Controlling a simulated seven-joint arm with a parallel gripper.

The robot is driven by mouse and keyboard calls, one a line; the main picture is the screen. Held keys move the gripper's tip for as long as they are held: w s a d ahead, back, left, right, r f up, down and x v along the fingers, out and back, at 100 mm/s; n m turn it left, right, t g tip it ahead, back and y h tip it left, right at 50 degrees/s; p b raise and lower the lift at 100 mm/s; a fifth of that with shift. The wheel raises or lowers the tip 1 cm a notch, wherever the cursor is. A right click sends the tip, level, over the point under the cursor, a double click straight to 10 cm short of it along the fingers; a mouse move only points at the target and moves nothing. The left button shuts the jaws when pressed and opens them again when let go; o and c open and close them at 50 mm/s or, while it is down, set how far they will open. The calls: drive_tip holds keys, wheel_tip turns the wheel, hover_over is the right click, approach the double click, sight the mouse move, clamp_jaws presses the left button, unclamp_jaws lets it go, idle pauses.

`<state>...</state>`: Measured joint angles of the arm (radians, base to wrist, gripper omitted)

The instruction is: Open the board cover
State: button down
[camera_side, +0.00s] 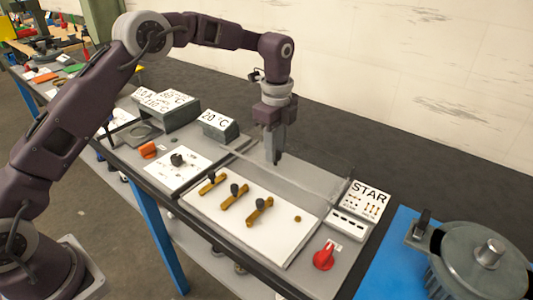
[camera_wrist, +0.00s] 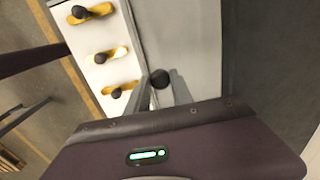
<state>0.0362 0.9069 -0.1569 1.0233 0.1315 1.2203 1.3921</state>
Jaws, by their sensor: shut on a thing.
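The white board (camera_side: 245,222) carries three brass links with black knobs (camera_side: 235,193), and a brass stud (camera_side: 298,218) sits at its right. The board and links also show at the upper left of the wrist view (camera_wrist: 105,75). A grey plate, which looks like the board cover (camera_side: 300,187), lies along the board's far side; its exact tilt is hard to tell. My gripper (camera_side: 277,157) points down over this plate. In the wrist view my gripper (camera_wrist: 160,90) is shut on a round black knob (camera_wrist: 160,78) beside the grey plate (camera_wrist: 175,35).
A red rotary knob (camera_side: 324,257) and a STAR label block (camera_side: 364,199) stand at the right. A motor (camera_side: 485,265) on a blue base is further right. Temperature-labelled boxes (camera_side: 217,125) and a small dial panel (camera_side: 178,168) stand at the left. The dark bench behind is clear.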

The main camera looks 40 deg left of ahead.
drive_tip(key=shift+w, duration=0.1)
drive_tip(key=c, duration=1.1)
unclamp_jaws()
wheel_tip(320, 180, up, 7)
drive_tip(key=shift+r, duration=0.1)
